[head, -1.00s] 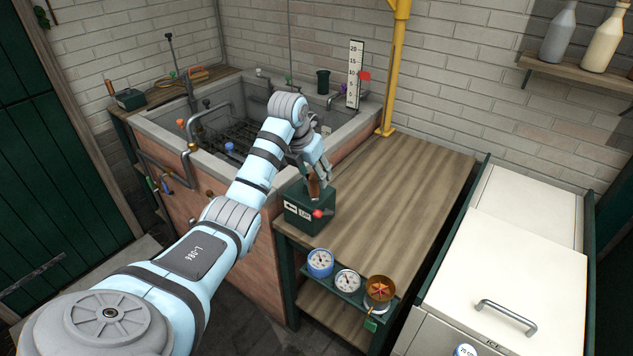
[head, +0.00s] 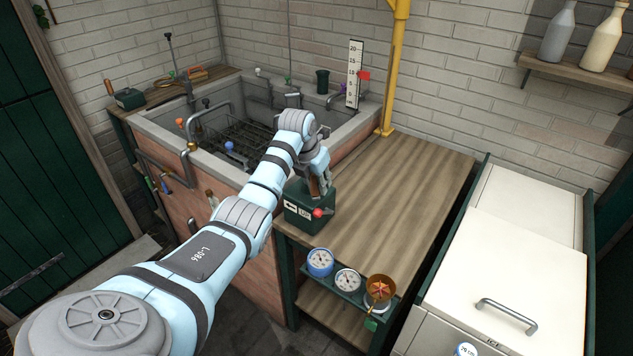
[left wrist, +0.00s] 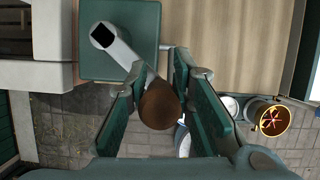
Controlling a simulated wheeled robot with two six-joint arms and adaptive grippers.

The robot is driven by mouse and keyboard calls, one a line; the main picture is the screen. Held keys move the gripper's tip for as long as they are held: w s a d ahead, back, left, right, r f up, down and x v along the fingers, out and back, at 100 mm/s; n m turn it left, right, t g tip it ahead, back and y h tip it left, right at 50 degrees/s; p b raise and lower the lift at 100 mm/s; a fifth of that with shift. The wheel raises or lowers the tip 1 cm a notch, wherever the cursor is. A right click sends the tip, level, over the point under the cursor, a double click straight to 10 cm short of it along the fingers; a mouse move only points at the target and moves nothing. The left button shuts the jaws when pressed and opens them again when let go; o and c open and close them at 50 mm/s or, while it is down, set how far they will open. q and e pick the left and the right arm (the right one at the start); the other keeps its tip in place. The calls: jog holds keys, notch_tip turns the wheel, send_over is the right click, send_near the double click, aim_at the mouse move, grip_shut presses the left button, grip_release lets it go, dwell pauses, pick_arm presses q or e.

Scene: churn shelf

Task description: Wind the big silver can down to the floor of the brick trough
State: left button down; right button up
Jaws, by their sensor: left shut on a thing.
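The brick trough (head: 240,222) stands at the back left, with a dark metal rack (head: 247,142) inside. I cannot make out the big silver can; my left arm covers part of the trough. A green winch box (head: 302,212) with a white arrow label and red knob (head: 318,212) sits at the bench's left corner. Its crank arm (left wrist: 122,50) ends in a brown wooden handle (left wrist: 160,104), seen in the left wrist view. My left gripper (head: 318,184) is shut on that handle, which lies between its fingers (left wrist: 162,108). My right gripper is not in view.
A numbered white scale (head: 355,72) with a red marker stands at the trough's back right, near a yellow post (head: 393,80). Dials (head: 320,262) line the bench's front edge. The wooden bench top (head: 410,165) is clear. A white ice chest (head: 515,255) stands right.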

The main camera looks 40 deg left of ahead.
pick_arm(q)
jog(key=shift+w+d, duration=0.3)
jog(key=shift+w, duration=0.2)
jog(key=shift+w+d, duration=0.3)
jog(key=shift+w, duration=0.2)
jog(key=c, duration=1.3)
grip_release()
jog(key=shift+s+a, duration=0.1)
jog(key=shift+r, duration=0.1)
